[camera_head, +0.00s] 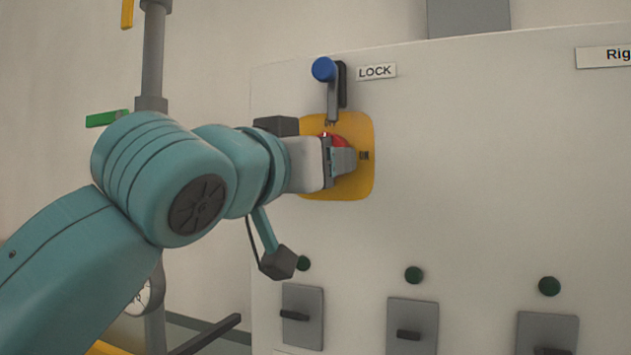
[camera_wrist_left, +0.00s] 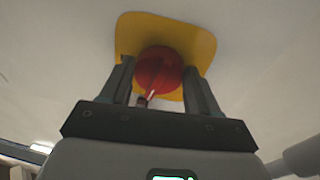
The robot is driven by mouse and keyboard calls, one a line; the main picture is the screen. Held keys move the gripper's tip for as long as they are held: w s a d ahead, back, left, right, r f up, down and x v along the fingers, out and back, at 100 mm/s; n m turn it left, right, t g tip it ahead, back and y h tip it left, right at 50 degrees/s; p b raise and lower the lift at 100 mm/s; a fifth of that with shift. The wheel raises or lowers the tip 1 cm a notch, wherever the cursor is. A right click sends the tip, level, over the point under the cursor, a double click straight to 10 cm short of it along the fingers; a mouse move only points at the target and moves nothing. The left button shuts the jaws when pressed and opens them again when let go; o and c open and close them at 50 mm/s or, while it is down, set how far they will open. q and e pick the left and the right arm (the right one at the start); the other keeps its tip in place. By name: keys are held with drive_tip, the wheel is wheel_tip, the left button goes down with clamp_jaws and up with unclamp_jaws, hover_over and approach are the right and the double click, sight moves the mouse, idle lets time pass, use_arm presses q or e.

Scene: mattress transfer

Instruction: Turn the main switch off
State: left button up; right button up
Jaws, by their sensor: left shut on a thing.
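The main switch is a red rotary knob (camera_head: 335,141) on a yellow plate (camera_head: 362,184) on the panel's upper left. The plate reads OFF at its top and ON at its right. My left gripper (camera_head: 345,160) is at the knob and shut on it, covering most of it in the head view. In the left wrist view the red knob (camera_wrist_left: 160,70) sits between the two fingers of my left gripper (camera_wrist_left: 165,82), in front of the yellow plate (camera_wrist_left: 195,40). A pale line on the knob runs toward the gripper's base. My right gripper is not in view.
A blue-knobbed lever (camera_head: 324,69) labelled LOCK (camera_head: 376,71) stands just above the plate. Several small grey switches (camera_head: 412,322) with green round lamps (camera_head: 414,275) line the lower panel (camera_head: 480,180). A grey pipe (camera_head: 153,55) stands left.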

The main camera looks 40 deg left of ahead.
use_arm(q)
drive_tip(key=shift+d+f+n+b, duration=0.1)
drive_tip(key=shift+n+b, duration=0.55)
drive_tip(key=shift+n, duration=0.55)
drive_tip(key=o, duration=1.1)
drive_tip(key=shift+c, duration=0.2)
drive_tip(key=s+d+b, duration=0.1)
drive_tip(key=s+b, duration=0.1)
drive_tip(key=s, duration=0.6)
drive_tip(key=s+d+f+b, duration=0.1)
drive_tip(key=s+b, duration=0.1)
drive_tip(key=s, duration=0.6)
drive_tip(key=shift+d+f, duration=0.3)
